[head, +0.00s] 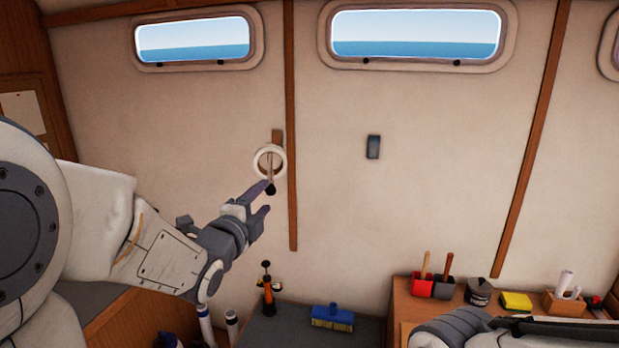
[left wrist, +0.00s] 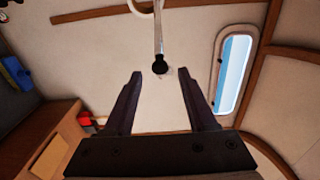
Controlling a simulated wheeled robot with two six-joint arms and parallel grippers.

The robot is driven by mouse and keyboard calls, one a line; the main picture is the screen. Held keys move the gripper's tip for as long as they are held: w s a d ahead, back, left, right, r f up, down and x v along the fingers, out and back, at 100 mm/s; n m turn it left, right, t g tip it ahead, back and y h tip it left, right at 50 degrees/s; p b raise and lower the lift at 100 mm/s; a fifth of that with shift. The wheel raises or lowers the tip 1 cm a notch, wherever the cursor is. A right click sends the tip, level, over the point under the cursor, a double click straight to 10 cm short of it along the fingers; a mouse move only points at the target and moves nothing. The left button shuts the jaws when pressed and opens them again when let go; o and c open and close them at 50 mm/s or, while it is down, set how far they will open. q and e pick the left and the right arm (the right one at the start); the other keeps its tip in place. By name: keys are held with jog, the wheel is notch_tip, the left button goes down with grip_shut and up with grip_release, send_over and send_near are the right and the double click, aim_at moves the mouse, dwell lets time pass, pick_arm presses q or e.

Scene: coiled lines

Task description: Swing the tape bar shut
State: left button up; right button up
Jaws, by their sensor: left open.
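The tape bar (head: 270,169) is a thin rod on a wooden mount (head: 276,137) on the cabin wall, with a black knob (head: 271,190) at its end. A white tape roll (head: 257,161) hangs around it. My left gripper (head: 267,197) is open and empty, its fingertips close to the knob. In the left wrist view the bar (left wrist: 158,36) points toward my jaws, and its knob (left wrist: 160,66) shows between the open fingertips, apart from both. I cannot tell how deep it lies between them. My right gripper is not in view.
A wooden wall strip (head: 291,160) runs just right of the bar. A small dark wall plate (head: 373,147) is farther right. Below are a blue brush (head: 332,318), an orange-and-black tool (head: 268,292), and a counter with red (head: 422,285) and dark (head: 444,287) holders.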

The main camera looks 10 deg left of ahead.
aim_at(269, 191)
pick_arm(q)
jog(key=w+p, duration=0.2)
jog(key=w, duration=0.4)
jog(key=shift+w+d+r+p, duration=0.1)
jog(key=shift+w+d+p, duration=0.05)
jog(key=shift+w+p, duration=0.25)
jog(key=shift+w, duration=0.65)
grip_shut()
dwell(0.5)
